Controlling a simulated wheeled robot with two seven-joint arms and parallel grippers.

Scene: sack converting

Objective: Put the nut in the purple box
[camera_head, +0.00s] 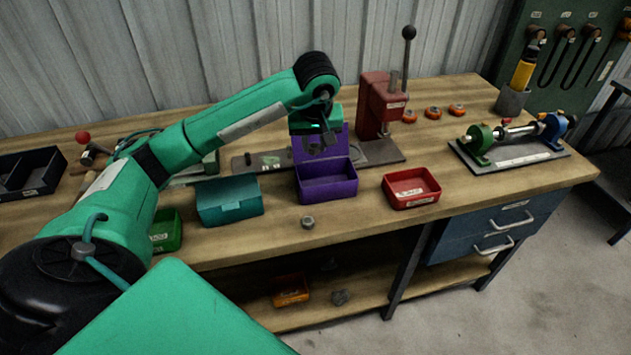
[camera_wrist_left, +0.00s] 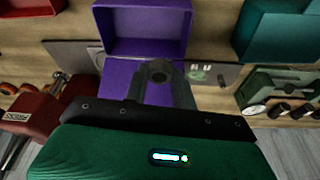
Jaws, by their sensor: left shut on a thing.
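The purple box (camera_head: 328,188) stands on the bench with its lid (camera_head: 299,150) raised at the back. It also shows in the left wrist view (camera_wrist_left: 145,48), with its inside looking empty. My left gripper (camera_head: 318,148) points down in front of the raised lid, above the rear of the box. It is shut on a small grey piece with a dark round hole, which looks like a nut (camera_wrist_left: 158,72). Another grey nut-like piece (camera_head: 307,222) lies on the bench in front of the box. My right gripper is not in view.
A closed teal box (camera_head: 230,202) stands left of the purple box, and an open red bin (camera_head: 411,187) stands right. A red press (camera_head: 382,105) with a tall lever rises behind. A green bin (camera_head: 167,232) is partly behind my arm. The bench front is mostly clear.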

